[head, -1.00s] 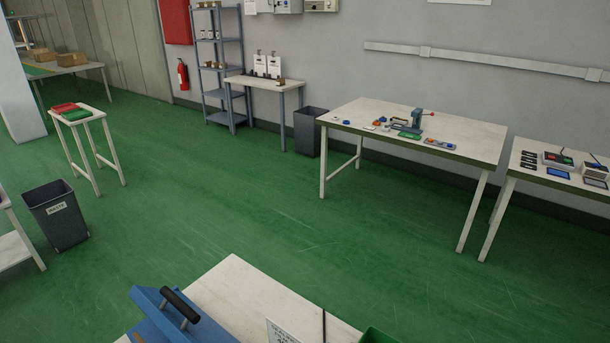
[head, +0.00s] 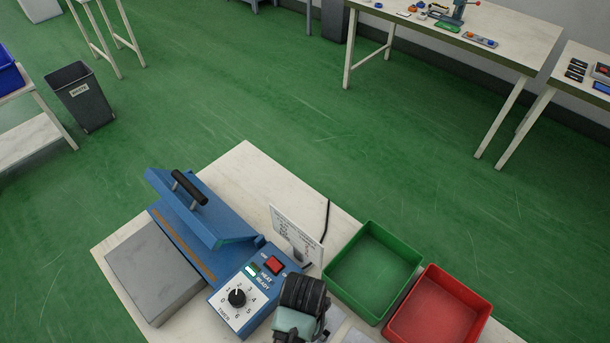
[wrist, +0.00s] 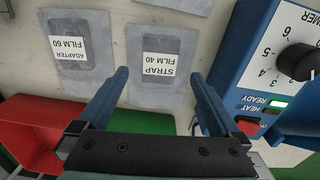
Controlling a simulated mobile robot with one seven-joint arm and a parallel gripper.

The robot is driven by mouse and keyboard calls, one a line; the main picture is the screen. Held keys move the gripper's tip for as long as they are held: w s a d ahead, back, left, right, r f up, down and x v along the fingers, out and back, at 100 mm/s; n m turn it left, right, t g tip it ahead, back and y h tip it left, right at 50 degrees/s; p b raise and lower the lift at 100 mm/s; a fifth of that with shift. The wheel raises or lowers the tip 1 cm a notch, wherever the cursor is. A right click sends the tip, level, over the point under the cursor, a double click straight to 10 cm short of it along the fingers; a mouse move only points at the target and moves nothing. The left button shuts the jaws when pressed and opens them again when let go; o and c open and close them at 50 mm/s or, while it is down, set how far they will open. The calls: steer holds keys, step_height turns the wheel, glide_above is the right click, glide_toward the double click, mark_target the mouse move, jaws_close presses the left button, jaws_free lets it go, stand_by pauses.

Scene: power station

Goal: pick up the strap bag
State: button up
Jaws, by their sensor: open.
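The strap bag (wrist: 161,62) is a flat grey pouch with a white label reading "STRAP FILM 40", upside down in the wrist view. It lies on the pale bench top. My gripper (wrist: 160,74) is open and empty, its two blue-grey fingers spread on either side of the bag's near half in that view. I cannot tell how high they are above it. A similar adapter bag (wrist: 76,45), labelled "ADAPTER FILM 60", lies to the left. In the head view my wrist covers this area, and I cannot make out the strap bag.
A blue heat sealer (head: 242,298) with a dial stands close by; it also shows in the wrist view (wrist: 247,75). Beside it are a sign (head: 296,236), a green bin (head: 374,270) and a red bin (head: 438,308). A waste bin (head: 81,98) stands on the open green floor.

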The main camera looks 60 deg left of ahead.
steer(key=shift+w+f, duration=0.15)
steer(key=shift+f, duration=1)
steer(key=shift+w+f, duration=0.1)
steer(key=shift+f, duration=1)
steer(key=c, duration=1.2)
steer(key=shift+c, duration=0.2)
steer(key=shift+r, duration=0.15)
